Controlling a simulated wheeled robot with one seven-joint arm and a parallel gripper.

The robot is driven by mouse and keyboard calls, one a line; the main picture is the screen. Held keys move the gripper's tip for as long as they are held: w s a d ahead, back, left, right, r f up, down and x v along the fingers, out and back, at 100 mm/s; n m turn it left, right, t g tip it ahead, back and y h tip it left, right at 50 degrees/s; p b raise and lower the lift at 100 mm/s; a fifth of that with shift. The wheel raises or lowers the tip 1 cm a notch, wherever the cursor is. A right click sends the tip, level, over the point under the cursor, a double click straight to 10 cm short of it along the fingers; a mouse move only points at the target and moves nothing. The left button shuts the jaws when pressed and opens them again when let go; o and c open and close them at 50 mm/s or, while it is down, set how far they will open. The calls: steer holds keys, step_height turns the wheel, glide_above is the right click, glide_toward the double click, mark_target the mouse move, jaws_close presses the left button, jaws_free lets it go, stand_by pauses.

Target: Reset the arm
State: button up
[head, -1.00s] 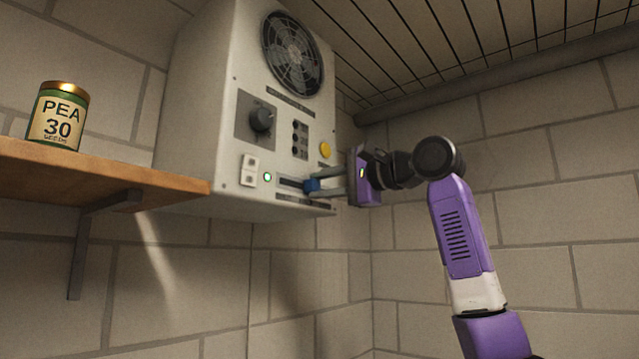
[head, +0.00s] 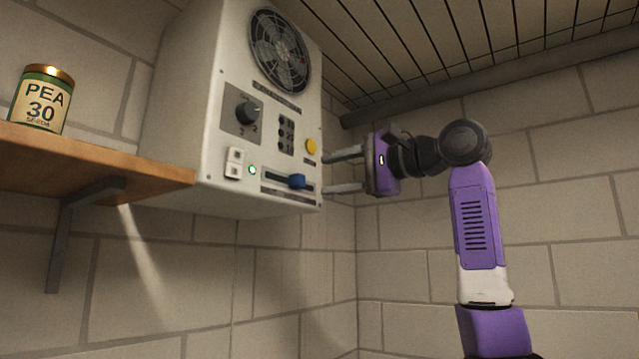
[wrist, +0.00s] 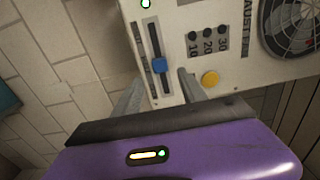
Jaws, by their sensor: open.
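My gripper (head: 343,170) is purple with two grey fingers. It is open and empty, just to the right of the white control box's front panel. The blue slider knob (head: 297,181) sits toward the right end of its dark slot on that panel, apart from the fingers. In the wrist view the blue knob (wrist: 160,65) shows ahead of the gap between my gripper's fingers (wrist: 157,97). My arm reaches up from the lower right.
A wooden shelf (head: 90,165) with a pea seed tin (head: 42,98) is at left. Right of my arm is open room before the wall.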

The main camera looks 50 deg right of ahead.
steer(key=shift+s, duration=0.45)
stand_by(0.3)
